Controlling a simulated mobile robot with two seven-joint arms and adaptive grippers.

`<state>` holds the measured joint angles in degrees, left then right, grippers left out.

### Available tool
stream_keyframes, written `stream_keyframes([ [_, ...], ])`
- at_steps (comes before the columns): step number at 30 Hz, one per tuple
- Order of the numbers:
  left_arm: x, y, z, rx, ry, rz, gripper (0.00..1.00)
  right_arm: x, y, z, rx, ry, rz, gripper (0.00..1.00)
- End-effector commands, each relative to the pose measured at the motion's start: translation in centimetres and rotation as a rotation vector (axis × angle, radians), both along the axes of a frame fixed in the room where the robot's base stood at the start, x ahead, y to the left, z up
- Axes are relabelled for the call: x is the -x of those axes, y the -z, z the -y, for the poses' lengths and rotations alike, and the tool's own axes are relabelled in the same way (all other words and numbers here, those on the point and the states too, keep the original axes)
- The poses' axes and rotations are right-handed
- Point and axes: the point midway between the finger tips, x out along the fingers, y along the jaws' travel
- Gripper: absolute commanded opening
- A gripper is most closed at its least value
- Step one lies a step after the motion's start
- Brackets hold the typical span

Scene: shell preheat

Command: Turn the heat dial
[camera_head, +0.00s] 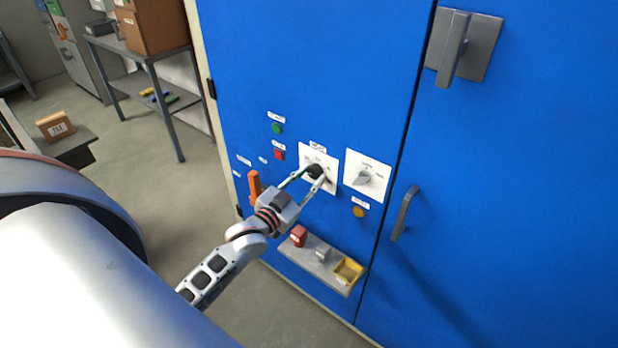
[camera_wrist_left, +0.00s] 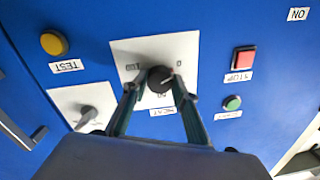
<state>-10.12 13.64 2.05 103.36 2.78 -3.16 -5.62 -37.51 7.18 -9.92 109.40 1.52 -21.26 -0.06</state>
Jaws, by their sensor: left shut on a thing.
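The heat dial (camera_head: 314,170) is a round black knob on a white plate on the blue cabinet front. It also shows in the left wrist view (camera_wrist_left: 159,79), above an upside-down label that appears to read HEAT. A light mark on its face points to the upper right in that view. My left gripper (camera_head: 312,177) has its two fingers on either side of the dial and is shut on it. In the left wrist view both fingertips (camera_wrist_left: 157,90) are at the knob's sides. My right gripper is in neither view.
A grey selector knob (camera_head: 363,177) on a second white plate is close to the right. Around are green (camera_head: 277,128), red (camera_head: 279,154) and amber (camera_head: 358,212) buttons, an orange handle (camera_head: 254,187) and a grey door handle (camera_head: 404,212). A small shelf (camera_head: 300,255) juts out below.

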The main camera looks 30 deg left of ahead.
Motion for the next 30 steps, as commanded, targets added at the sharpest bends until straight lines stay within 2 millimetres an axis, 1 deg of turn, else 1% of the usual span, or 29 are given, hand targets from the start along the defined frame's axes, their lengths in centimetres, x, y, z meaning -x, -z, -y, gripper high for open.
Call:
stream_keyframes([
  [4, -0.02, -0.07, -0.05, 0.069, -0.001, -0.005, 0.06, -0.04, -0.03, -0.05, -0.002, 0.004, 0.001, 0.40],
  [10, -0.01, -0.07, -0.02, 0.122, -0.001, -0.008, 0.06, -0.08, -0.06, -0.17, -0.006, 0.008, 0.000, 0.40],
  [25, 0.00, -0.03, 0.02, 0.140, -0.001, -0.010, 0.06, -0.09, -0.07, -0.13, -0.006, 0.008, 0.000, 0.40],
  [26, 0.00, -0.03, 0.02, 0.140, -0.001, -0.010, 0.33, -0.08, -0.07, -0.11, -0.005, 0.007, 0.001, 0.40],
  [27, 0.00, -0.02, 0.03, 0.139, -0.001, -0.010, 0.43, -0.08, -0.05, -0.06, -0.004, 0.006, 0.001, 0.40],
  [30, 0.00, -0.02, 0.04, 0.139, 0.000, -0.011, 0.44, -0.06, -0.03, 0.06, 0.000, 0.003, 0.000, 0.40],
])
